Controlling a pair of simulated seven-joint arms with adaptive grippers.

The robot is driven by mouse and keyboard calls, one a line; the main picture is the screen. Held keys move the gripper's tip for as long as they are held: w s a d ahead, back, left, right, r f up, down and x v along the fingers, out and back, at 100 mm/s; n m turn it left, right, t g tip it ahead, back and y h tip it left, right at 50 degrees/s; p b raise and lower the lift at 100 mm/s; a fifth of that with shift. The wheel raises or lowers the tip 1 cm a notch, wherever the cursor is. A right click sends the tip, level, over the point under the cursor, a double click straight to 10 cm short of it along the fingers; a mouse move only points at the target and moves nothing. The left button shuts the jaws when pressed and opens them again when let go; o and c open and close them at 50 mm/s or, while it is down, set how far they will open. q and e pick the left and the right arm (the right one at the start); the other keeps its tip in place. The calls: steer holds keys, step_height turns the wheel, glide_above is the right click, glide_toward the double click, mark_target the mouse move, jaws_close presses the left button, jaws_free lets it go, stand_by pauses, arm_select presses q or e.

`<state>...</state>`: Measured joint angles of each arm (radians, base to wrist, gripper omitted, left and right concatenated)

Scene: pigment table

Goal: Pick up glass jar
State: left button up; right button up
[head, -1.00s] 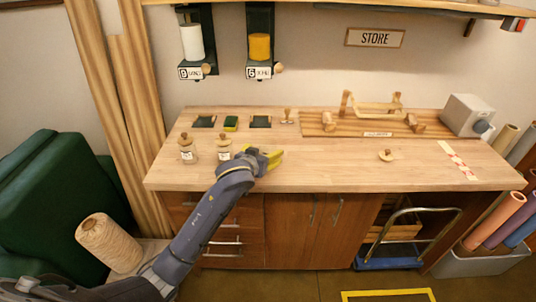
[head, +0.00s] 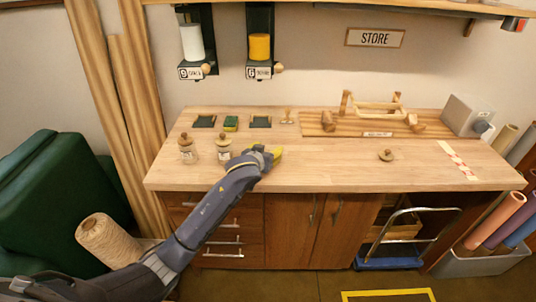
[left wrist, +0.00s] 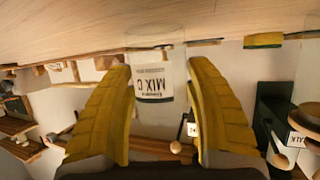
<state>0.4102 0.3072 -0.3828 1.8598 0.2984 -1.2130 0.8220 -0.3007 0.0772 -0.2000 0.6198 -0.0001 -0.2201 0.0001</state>
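My left gripper (head: 268,153) is low over the workbench, to the right of two small stoppered glass jars (head: 187,150) (head: 224,150). In the left wrist view its yellow fingers (left wrist: 160,105) are open. A clear glass jar with a white "MIX C" label (left wrist: 153,82) shows between them, upside down in the picture. I cannot tell whether the fingers touch it. In the head view I cannot make out this jar behind the gripper. My right gripper is not in view.
The wooden bench (head: 330,178) is clear at its front middle. A knobbed lid (head: 386,155) lies to the right. A green sponge (head: 231,123), a stamp (head: 287,117) and a wooden rack (head: 375,122) stand behind. Dispensers (head: 260,48) hang above.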

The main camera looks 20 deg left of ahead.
arm_select(q)
steer(key=c, duration=0.8)
steer(key=shift+r, duration=0.2)
